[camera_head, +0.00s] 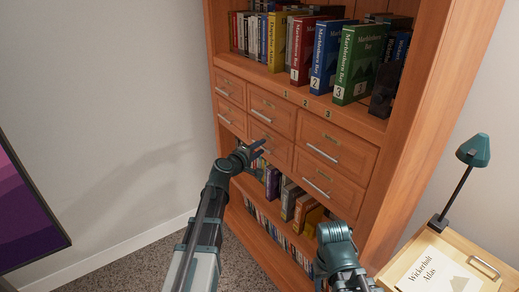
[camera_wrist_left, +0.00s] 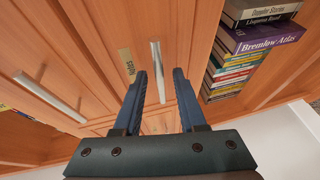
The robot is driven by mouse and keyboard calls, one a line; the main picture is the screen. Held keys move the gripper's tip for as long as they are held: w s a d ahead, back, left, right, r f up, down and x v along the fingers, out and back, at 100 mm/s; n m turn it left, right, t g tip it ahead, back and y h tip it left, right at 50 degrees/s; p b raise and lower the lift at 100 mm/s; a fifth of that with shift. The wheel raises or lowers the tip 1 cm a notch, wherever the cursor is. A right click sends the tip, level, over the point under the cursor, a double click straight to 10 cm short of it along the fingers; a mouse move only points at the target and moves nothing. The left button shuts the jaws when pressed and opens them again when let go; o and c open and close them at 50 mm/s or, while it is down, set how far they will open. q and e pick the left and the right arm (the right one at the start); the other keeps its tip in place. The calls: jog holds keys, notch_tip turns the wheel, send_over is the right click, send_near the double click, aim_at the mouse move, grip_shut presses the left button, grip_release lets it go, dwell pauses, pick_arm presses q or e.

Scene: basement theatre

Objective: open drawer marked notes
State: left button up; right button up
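The drawer marked Notes (camera_wrist_left: 110,88) is a wooden front with a brass label (camera_wrist_left: 126,66) and a silver bar handle (camera_wrist_left: 157,72). It looks shut, flush with the cabinet. In the head view it appears to be the lower middle drawer (camera_head: 279,151), partly hidden by my gripper; its label cannot be read there. My left gripper (camera_head: 259,149) is at this drawer's front. In the left wrist view my left gripper (camera_wrist_left: 159,76) is open, with the handle showing between its blue fingers; contact cannot be told. My right arm (camera_head: 338,245) is at lower right; its fingertips do not show.
Other drawers (camera_head: 336,148) with like handles surround it, all shut. Above stand numbered binders (camera_head: 359,62); below are shelves of books (camera_head: 288,200). A small table (camera_head: 440,240) with a teal lamp (camera_head: 474,150) and an atlas is at right. Carpet is clear at left.

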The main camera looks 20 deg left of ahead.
pick_arm(q)
grip_shut()
dwell(1.2)
